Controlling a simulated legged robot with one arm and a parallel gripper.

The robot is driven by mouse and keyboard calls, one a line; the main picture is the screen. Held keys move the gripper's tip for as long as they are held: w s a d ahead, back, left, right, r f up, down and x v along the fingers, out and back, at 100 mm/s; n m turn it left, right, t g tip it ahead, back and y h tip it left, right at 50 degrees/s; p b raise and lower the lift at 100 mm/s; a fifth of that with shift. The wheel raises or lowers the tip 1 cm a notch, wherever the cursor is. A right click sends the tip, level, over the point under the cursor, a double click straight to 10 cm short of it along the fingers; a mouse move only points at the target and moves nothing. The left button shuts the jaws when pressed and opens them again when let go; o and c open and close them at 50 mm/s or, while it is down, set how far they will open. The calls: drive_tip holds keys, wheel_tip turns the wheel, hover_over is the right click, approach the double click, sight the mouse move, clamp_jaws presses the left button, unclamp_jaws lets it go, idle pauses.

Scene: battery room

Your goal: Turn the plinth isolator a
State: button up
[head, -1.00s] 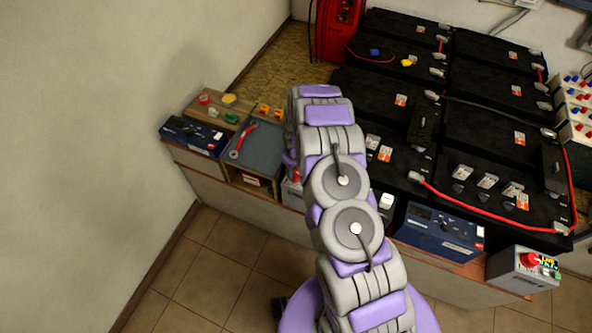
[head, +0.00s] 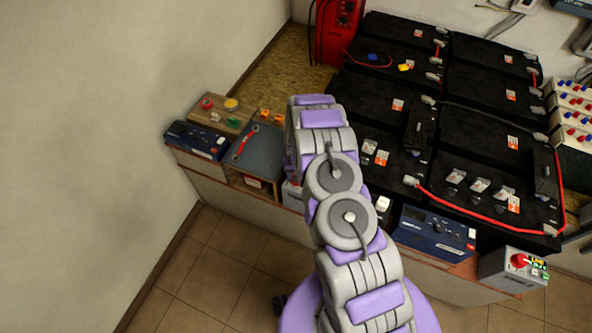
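A grey box with a red rotary knob (head: 519,261) and a yellow-marked label is most likely the plinth isolator; its body (head: 512,280) stands at the lower right, at the front end of the battery bench. I cannot read a letter on it, and the knob's exact setting is too small to tell. My grey and purple arm rises through the middle of the head view, well left of the box. My gripper does not show; it is hidden behind the arm links or out of frame.
Black batteries (head: 487,135) with red cables fill the bench. A blue device (head: 434,233) stands left of the isolator. A grey tray (head: 258,150) with a red-handled tool and another blue box (head: 196,141) are at the left. Tiled floor (head: 220,255) is clear in front.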

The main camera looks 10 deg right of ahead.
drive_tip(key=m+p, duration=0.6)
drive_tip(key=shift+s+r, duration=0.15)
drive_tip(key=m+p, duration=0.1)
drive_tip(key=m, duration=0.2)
drive_tip(key=shift+p, duration=0.35)
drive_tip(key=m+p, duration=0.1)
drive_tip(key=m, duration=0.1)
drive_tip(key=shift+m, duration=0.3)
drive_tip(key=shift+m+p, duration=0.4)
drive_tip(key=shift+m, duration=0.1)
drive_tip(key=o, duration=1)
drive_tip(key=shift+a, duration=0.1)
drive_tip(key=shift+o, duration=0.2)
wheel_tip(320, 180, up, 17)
drive_tip(key=p, duration=0.4)
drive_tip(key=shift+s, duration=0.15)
